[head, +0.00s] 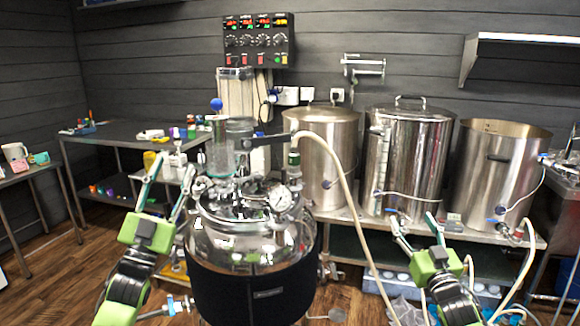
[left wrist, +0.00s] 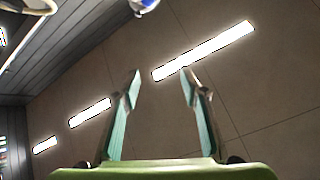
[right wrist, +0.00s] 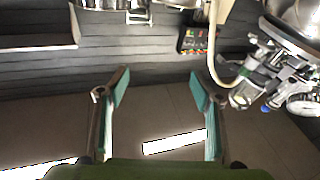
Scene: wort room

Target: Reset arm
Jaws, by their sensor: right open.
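My left gripper (head: 169,182) is raised on the left side of the steel kettle, pointing up, with its two fingers apart. In the left wrist view its fingers (left wrist: 160,85) are spread with nothing between them and the ceiling behind. My right gripper (head: 415,228) is raised on the right side, in front of the steel tanks. In the right wrist view its fingers (right wrist: 158,88) are wide apart and empty.
The steel kettle (head: 240,240) with gauge and fittings stands between my arms. A pale hose (head: 350,200) runs down right of it. Three steel tanks (head: 410,150) stand on a bench behind. A shelf table (head: 115,140) with small items is at left.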

